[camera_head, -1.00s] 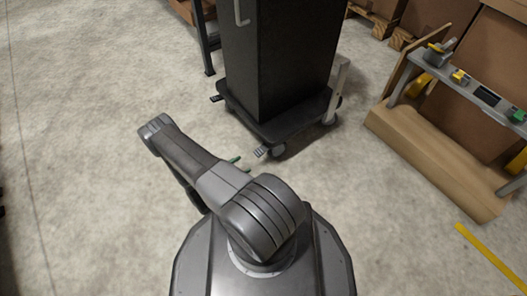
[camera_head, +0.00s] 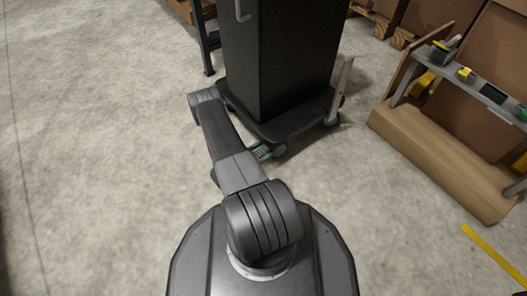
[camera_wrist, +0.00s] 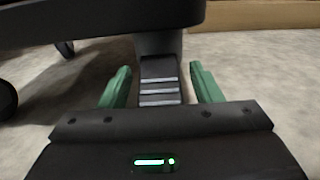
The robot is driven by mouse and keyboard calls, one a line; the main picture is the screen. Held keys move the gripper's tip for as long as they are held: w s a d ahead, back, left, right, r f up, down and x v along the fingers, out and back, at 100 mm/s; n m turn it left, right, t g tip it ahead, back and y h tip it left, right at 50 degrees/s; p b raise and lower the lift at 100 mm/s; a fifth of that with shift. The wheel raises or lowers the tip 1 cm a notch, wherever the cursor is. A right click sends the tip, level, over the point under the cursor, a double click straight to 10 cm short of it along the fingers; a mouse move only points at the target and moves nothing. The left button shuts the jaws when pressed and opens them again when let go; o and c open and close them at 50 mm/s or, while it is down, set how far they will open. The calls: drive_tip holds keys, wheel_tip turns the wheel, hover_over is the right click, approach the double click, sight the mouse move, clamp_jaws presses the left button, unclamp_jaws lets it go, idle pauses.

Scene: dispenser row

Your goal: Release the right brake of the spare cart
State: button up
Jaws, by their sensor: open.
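The spare cart (camera_head: 270,60) is a tall dark cabinet on a low black wheeled base. Its right brake, a grey pedal with pale stripes (camera_wrist: 160,85), sticks out from under the base's front edge in the wrist view. My gripper (camera_wrist: 160,72) is open, with one green finger on each side of the pedal and visible gaps to both. In the head view my gripper (camera_head: 265,151) is low at the base's near corner, where it partly hides the pedal. My arm hides the cart's left pedal.
A bench with a grey shelf (camera_head: 478,87) holding small tools stands at the right, with brown boxes (camera_head: 490,65) behind it. A yellow floor line (camera_head: 493,257) runs at the lower right. The concrete floor at the left is clear.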

drive_tip(key=shift+w+d, duration=0.2)
drive_tip(key=shift+c, duration=0.5)
